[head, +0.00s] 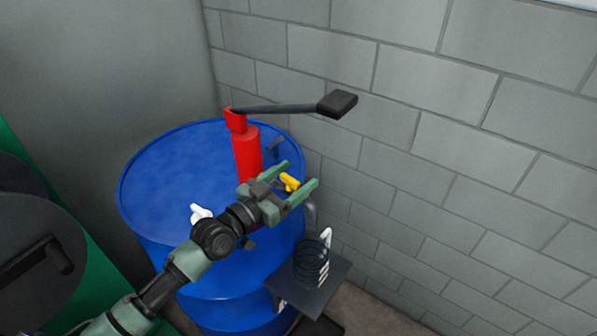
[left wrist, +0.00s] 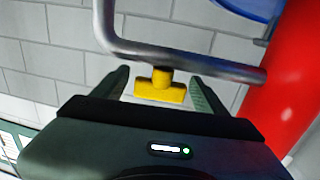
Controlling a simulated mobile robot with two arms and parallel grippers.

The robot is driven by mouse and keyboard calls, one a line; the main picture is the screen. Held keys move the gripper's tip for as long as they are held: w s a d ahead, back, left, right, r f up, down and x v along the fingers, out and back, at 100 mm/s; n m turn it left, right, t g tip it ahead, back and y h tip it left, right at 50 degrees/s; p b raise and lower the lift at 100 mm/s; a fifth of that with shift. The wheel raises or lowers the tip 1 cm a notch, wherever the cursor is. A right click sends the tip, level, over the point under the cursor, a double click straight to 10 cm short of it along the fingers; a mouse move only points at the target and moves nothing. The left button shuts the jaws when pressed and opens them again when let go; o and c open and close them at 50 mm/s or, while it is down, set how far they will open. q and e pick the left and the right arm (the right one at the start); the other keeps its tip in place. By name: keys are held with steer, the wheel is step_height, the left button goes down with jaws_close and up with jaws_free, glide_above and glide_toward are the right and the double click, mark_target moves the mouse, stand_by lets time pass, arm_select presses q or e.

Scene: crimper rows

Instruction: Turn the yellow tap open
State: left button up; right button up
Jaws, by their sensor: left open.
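The yellow tap (head: 289,182) is a small T-shaped handle at the far right side of the blue drum (head: 160,180). In the left wrist view the yellow tap (left wrist: 160,87) sits on a bent grey metal pipe (left wrist: 190,60), its crossbar lying across the picture. My left gripper (head: 301,174) is open, one finger on each side of the tap. In the left wrist view my left gripper (left wrist: 163,86) shows the crossbar between its fingers, with gaps on both sides and nothing gripped. My right gripper is not in view.
A red pump (head: 246,155) with a long black lever (head: 285,108) stands on the drum beside my gripper. A white handle (head: 200,213) is near my left arm. A dark shelf (head: 325,290) holds a black coil (head: 311,262). A grey block wall (head: 460,150) is behind.

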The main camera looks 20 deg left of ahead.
arm_select(q)
steer(key=shift+x, duration=0.85)
steer(key=c, duration=1.4)
steer(key=y+p, duration=0.1)
steer(key=p, duration=0.1)
steer(key=n+t+y+p, duration=0.1)
steer(key=p, duration=0.2)
steer(key=shift+w+a+r, duration=0.15)
steer(key=shift+a, duration=0.05)
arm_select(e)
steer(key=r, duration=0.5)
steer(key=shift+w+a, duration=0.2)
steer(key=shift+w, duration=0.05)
arm_select(q)
steer(key=o, duration=1.4)
